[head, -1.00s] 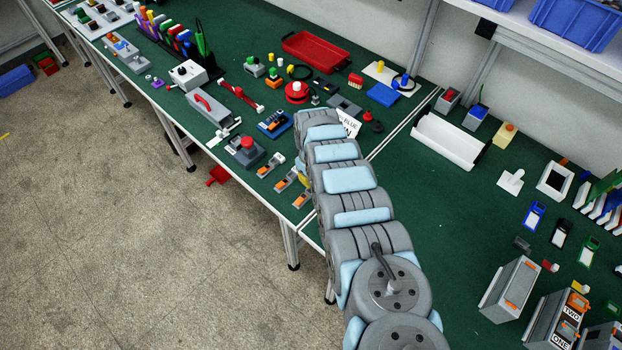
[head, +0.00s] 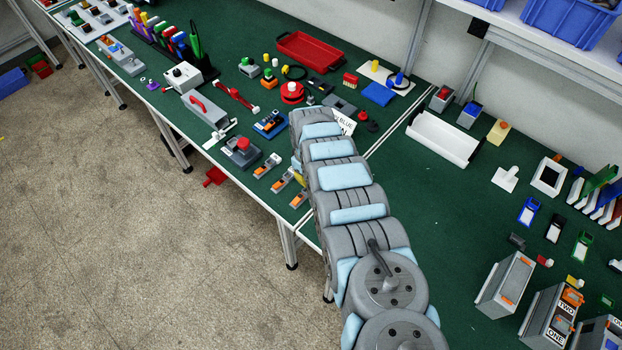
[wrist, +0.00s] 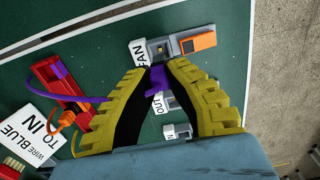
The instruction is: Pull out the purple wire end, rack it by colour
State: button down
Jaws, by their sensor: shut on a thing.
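In the wrist view, my gripper (wrist: 156,72) has yellow fingers with dark pads, shut on the purple wire end (wrist: 157,82). The purple wire (wrist: 80,92) runs left from it to a red block (wrist: 55,92). A grey and orange terminal (wrist: 197,41), with a "FAN" label beside it, is just beyond the fingertips. I cannot tell whether the wire end touches it. A dark rack (head: 207,72) with coloured pieces stands at the upper left.
An orange plug (wrist: 66,119) and a white "WIRE BLUE TO IN" card (wrist: 32,135) lie left of my gripper. More terminals (wrist: 177,131) sit below the fingertips, near the table edge. A red tray (head: 310,52) and several devices crowd the green table. A white bin (head: 443,139) stands right.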

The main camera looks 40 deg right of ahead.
jog(key=shift+r+p, duration=0.9)
jog(key=shift+r, duration=0.2)
